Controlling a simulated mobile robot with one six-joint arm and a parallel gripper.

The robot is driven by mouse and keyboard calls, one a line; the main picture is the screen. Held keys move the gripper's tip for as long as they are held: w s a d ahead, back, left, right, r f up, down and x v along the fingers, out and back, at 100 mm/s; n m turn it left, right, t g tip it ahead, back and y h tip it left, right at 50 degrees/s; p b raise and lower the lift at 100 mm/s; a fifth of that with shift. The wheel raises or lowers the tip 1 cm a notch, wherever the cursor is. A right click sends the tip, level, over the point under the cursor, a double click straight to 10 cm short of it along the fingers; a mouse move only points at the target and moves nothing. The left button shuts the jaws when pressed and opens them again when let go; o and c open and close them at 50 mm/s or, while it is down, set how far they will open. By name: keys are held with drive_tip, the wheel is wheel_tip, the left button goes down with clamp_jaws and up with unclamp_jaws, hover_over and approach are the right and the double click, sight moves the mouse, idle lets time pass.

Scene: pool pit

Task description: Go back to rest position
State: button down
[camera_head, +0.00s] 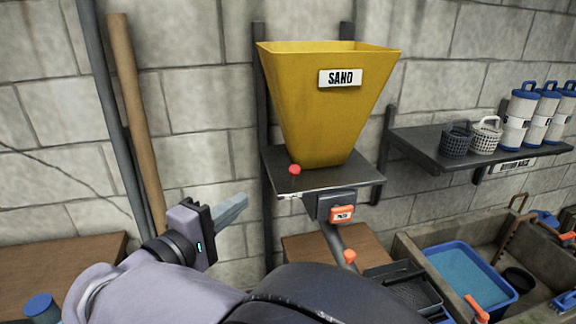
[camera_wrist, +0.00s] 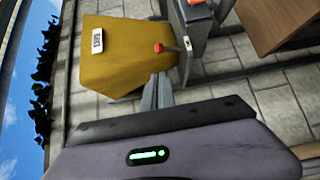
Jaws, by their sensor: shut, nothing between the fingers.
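My gripper (camera_head: 232,208) is in front of the wall, left of the sand hopper's shelf in the head view. Its two fingers are together with nothing between them, and they also show in the wrist view (camera_wrist: 157,88). The yellow hopper (camera_head: 322,105) with a "SAND" label stands on a dark shelf (camera_head: 335,180). In the wrist view the hopper (camera_wrist: 115,55) appears turned on its side beyond the fingers. A red ball-shaped knob (camera_head: 294,169) is at the shelf's front left. The knob (camera_wrist: 159,47) shows just beyond the fingertips in the wrist view; I cannot tell the gap.
A wooden pole (camera_head: 137,120) and a dark pipe (camera_head: 108,100) stand left of my arm. A right-hand shelf (camera_head: 470,155) holds baskets and blue-white canisters. Below it, a stone trough (camera_head: 420,250) holds a blue tray (camera_head: 470,275). A wooden surface (camera_head: 60,265) lies at the lower left.

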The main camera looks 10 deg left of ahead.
drive_tip(key=s+d+f+m+g+h, duration=0.1)
drive_tip(key=d+f+m+g, duration=0.2)
drive_tip(key=d, duration=0.8)
drive_tip(key=s+d+f+m+g+h, duration=0.1)
drive_tip(key=d+m+g, duration=0.3)
drive_tip(key=d, duration=0.8)
drive_tip(key=s+d+f+m+g+y, duration=0.4)
drive_tip(key=s+d+f+m+g, duration=0.15)
drive_tip(key=s+d, duration=0.45)
drive_tip(key=s+a+m+t+y, duration=0.2)
drive_tip(key=s+a+m+y, duration=0.1)
drive_tip(key=s+m+y, duration=0.2)
drive_tip(key=shift+s+a+r+m+y, duration=0.2)
drive_tip(key=shift+s+a+m+y, duration=0.1)
drive_tip(key=shift+s+m, duration=0.25)
drive_tip(key=shift+w, duration=0.1)
